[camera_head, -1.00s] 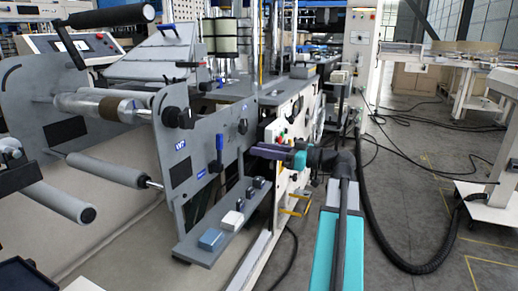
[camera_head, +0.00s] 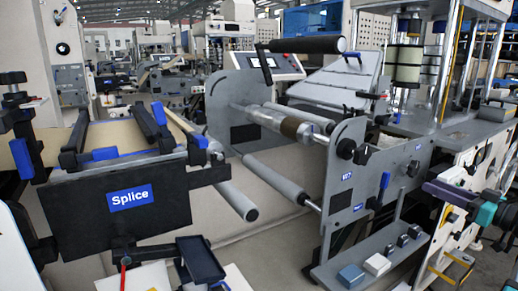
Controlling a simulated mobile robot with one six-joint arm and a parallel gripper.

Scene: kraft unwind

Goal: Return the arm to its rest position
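My gripper (camera_head: 436,188) is at the right side of the head view, a dark and purple end pointing left. It is in front of the grey and white machine frame. I cannot tell its finger opening at this size, and nothing is clearly seen held in it. My arm (camera_head: 488,213), dark with teal parts, runs from the gripper to the right edge, where the picture cuts off the rest.
A grey unwind stand (camera_head: 345,185) with rollers stands in the middle. A grey ledge (camera_head: 335,262) with small blue and white blocks is below and left of the gripper. A black "Splice" panel (camera_head: 90,215) and a dark tray (camera_head: 200,262) are at left.

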